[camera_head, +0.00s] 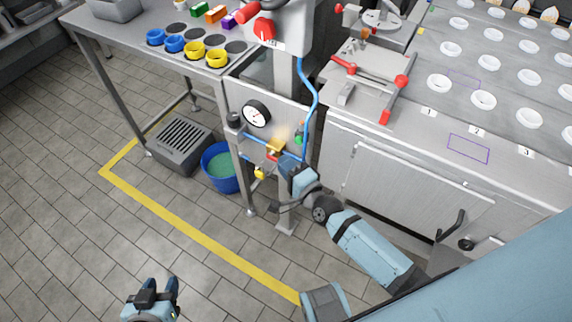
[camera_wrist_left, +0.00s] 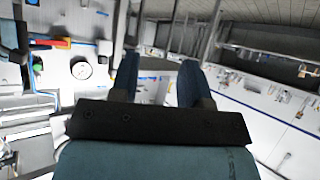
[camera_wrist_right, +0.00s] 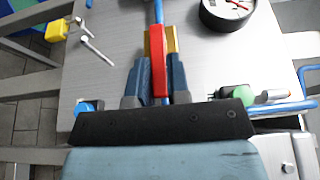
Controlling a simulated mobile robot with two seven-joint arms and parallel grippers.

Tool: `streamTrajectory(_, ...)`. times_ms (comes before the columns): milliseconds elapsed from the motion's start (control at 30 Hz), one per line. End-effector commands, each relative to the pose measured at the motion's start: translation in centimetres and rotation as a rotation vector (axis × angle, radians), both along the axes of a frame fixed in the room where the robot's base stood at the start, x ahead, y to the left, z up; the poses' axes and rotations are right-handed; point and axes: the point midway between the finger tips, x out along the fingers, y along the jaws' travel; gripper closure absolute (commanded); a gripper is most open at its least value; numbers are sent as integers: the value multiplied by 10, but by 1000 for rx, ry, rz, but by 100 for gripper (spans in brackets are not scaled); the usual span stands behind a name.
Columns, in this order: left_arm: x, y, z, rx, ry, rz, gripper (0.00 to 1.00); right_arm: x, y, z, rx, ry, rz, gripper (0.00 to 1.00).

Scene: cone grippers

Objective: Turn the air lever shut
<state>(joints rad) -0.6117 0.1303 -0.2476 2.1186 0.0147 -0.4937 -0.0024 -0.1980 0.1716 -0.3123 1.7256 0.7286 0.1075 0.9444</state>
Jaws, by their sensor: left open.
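The air lever (camera_head: 272,157) is red and sits on a brass valve (camera_head: 275,146) in the blue air pipe (camera_head: 252,137) on the grey front panel. In the right wrist view the red lever (camera_wrist_right: 157,62) runs nearly in line with the blue pipe, with the brass valve (camera_wrist_right: 173,40) behind it. My right gripper (camera_wrist_right: 160,75) has its two fingers close on either side of the lever and looks shut on it. In the head view that gripper (camera_head: 285,165) partly hides the lever. My left gripper (camera_head: 158,290) is open and empty above the floor, away from the panel.
A pressure gauge (camera_head: 257,113) is on the panel above the valve. A yellow handle (camera_head: 259,173) hangs just below. A green knob (camera_head: 299,140) and a blue hose (camera_head: 315,95) are to the right. A blue bucket (camera_head: 212,152) stands on the floor left of the panel.

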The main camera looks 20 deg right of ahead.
Motion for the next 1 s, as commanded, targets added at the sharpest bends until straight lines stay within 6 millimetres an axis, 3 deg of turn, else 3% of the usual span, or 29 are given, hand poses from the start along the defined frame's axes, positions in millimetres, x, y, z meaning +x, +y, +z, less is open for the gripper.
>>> streamTrajectory(500, 3, -3, -23, -14, -31, -7, 57, 0, 0, -15, 65, -89, 2, 100)
streamTrajectory(767, 7, -14, -21, -84, -107, -24, 57, 2, 1, -25, 164, -214, 2, 100)
streamTrajectory(900, 28, -39, 31, -212, -345, -65, 57, 2, 2, -29, 218, -283, 2, 100)
streamTrajectory(1000, 32, -51, 62, -299, -480, -91, 57, 4, 3, -30, 253, -327, 2, 100)
